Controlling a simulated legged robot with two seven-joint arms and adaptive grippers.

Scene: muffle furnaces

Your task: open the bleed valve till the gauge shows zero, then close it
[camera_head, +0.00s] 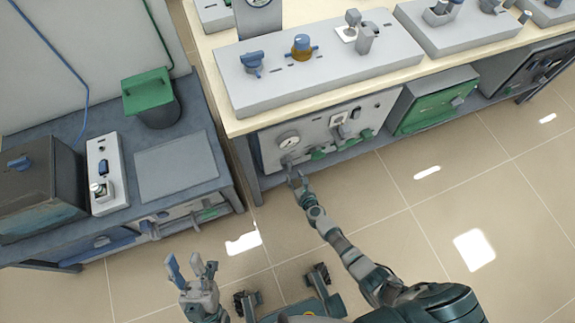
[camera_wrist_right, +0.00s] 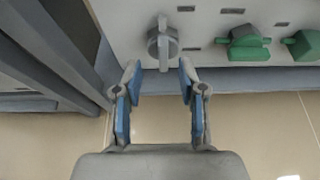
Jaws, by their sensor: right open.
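A round white gauge (camera_head: 289,141) sits at the left end of the grey front panel under the bench; its reading is too small to tell. Below it is a grey round valve knob with a bar handle (camera_wrist_right: 162,43), partly hidden by my gripper in the head view. I cannot tell how far it is turned. My right gripper (camera_wrist_right: 159,72) is open and empty, its blue-padded fingers just short of the knob, one on each side. It also shows in the head view (camera_head: 296,177). My left gripper (camera_head: 190,264) is open and empty over the floor.
Green handles (camera_wrist_right: 248,42) stick out of the same panel to the right of the knob. A bench leg (camera_wrist_right: 72,50) stands close on the left. A side table (camera_head: 176,166) with a green-lidded bin (camera_head: 152,103) is at the left. The floor (camera_head: 400,215) is clear.

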